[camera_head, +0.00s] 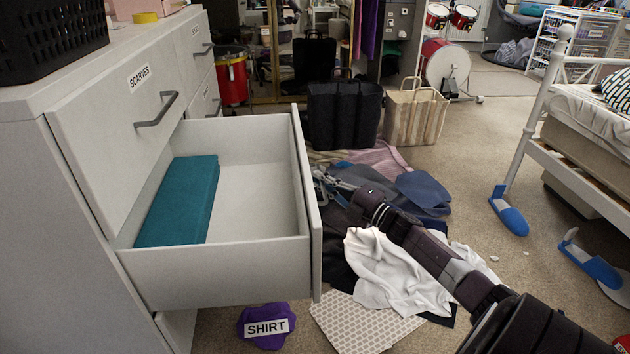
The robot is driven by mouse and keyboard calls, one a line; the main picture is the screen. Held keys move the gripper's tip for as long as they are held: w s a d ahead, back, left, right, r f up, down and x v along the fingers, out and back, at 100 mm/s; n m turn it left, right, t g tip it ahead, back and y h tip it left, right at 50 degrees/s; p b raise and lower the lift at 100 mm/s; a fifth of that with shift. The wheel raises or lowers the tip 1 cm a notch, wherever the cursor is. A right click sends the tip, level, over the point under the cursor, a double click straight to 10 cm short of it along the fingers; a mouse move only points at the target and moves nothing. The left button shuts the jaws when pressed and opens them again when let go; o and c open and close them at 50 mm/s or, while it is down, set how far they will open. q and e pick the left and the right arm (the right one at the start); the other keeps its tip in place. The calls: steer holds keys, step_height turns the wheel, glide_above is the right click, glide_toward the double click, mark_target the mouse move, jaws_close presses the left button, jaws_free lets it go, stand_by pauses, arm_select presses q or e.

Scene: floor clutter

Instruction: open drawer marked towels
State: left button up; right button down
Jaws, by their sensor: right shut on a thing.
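A white drawer (226,271) below the one marked SCARVES (115,112) is pulled well out of the cabinet. A flat teal box (178,202) lies inside it on the left, and the rest of its floor is bare. The drawer's front faces away, so its label and handle are hidden, and I cannot read whether it says towels. My right gripper (321,181) is at the outer side of the drawer's front panel (307,200), shut on what appears to be its handle; the fingertips are partly hidden. My left gripper is out of view.
Clothes, including a white cloth (392,274), cover the floor beside the drawer. A purple SHIRT item (266,326) lies below it. A black bag (344,115) and a beige bag (415,113) stand behind. A bed (585,130) and blue sandals (509,212) are at right.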

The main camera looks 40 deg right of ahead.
steer(key=shift+f, duration=0.1)
steer(key=c, duration=2)
jaws_free()
steer(key=shift+c, duration=0.2)
steer(key=v, duration=1.2)
steer(key=shift+s+d, duration=0.1)
